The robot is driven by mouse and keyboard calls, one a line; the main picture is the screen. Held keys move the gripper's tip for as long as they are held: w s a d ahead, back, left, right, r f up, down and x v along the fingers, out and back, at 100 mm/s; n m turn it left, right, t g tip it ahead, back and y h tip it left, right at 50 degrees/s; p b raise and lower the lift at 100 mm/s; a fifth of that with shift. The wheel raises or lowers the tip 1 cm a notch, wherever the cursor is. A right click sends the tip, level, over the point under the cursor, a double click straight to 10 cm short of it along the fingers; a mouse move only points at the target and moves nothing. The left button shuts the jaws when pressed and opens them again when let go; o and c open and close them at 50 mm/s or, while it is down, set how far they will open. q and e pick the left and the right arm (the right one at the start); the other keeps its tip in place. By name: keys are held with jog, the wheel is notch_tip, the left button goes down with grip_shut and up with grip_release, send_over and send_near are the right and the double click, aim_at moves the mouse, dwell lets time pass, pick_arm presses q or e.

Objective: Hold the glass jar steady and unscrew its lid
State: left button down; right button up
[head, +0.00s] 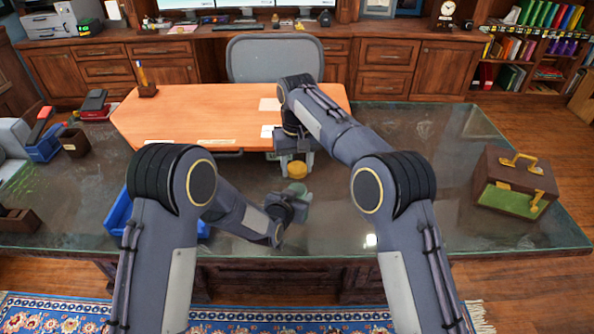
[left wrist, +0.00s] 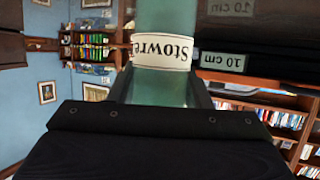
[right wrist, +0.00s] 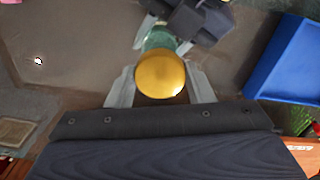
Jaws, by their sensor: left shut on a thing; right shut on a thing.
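The greenish glass jar (head: 298,188) is partly hidden behind my left gripper (head: 294,197) in the head view. In the left wrist view the jar (left wrist: 160,22) stands between the fingers, its pale label upside down. My left gripper is shut on the jar above the glass table. The round gold lid (head: 297,170) sits between the fingers of my right gripper (head: 295,164), which is shut on it. In the right wrist view the lid (right wrist: 160,74) covers part of the jar (right wrist: 160,38). I cannot tell whether lid and jar touch.
The glass-topped table (head: 430,150) has clear room right of the arms. A brown case with a green panel (head: 515,182) stands at its right end. A blue bin (right wrist: 285,65) lies near the jar.

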pick_arm(q)
jog(key=c, duration=0.7)
grip_release()
jog(key=shift+o, duration=0.2)
jog(key=shift+s, duration=0.1)
